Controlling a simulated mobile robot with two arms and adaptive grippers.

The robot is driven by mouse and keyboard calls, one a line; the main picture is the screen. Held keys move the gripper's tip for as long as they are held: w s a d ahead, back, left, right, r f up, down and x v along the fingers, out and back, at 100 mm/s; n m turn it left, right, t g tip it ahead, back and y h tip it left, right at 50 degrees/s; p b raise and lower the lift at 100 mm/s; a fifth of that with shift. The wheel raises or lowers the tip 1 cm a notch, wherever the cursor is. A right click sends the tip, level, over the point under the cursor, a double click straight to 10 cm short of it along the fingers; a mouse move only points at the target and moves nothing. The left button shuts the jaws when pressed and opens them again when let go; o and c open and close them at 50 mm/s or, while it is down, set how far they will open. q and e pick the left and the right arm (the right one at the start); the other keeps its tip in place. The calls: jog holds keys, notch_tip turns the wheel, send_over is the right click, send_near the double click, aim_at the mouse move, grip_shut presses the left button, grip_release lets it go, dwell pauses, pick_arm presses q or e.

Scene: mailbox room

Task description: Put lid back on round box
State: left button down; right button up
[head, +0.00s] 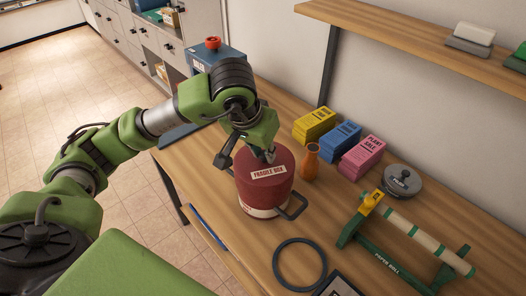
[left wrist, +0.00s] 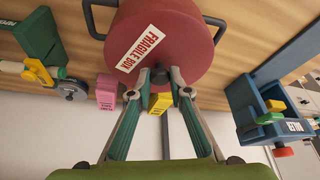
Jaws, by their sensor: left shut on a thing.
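The round box (head: 262,208) stands on the wooden table, with a pale band low on its side and a dark handle (head: 296,206) at its right. Its red lid (head: 282,182), labelled "FRAGILE BOX", is over the box's top; I cannot tell whether it is fully seated. My left gripper (head: 264,154) reaches down to the far part of the lid and is shut on it. My right gripper is not in view.
Yellow (head: 314,125), blue (head: 337,141) and pink (head: 362,156) stacks and an orange vase (head: 310,162) stand behind and right of the box. A grey round thing (head: 403,182), a green paper-roll holder (head: 385,266) and a dark ring (head: 300,264) lie right and in front.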

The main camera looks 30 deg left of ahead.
pick_arm(q)
jog(key=shift+f+b, duration=0.15)
jog(key=shift+b, duration=0.7)
dwell(1.1)
jog(key=c, duration=1.8)
grip_release()
jog(key=o, duration=0.5)
jog(key=shift+r+p, duration=1.85)
jog(key=shift+r, duration=1.65)
